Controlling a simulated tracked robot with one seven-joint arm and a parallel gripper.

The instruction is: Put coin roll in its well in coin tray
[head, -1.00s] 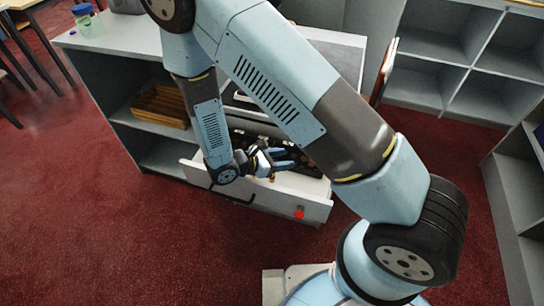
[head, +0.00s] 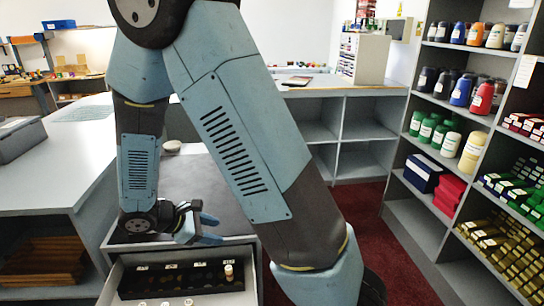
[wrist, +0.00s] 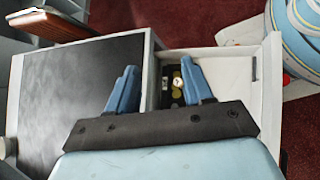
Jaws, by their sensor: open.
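The black coin tray (head: 142,285) lies inside an open pale drawer in the head view, with pale labels along its back and several coin pieces in it. A pale, brownish-banded cylinder, which looks like the coin roll (head: 229,272), stands upright at the tray's right end; I cannot tell whether it is seated in a well. My gripper (head: 207,229) is open and empty, above and behind the drawer near the counter edge. In the wrist view the gripper's fingers (wrist: 158,66) are spread, with part of the tray (wrist: 167,73) showing between them, partly hidden by the right finger.
The drawer (wrist: 228,85) stands out from the grey counter (head: 195,175), whose dark top is mostly clear. A small pale bowl (head: 172,147) sits on it.

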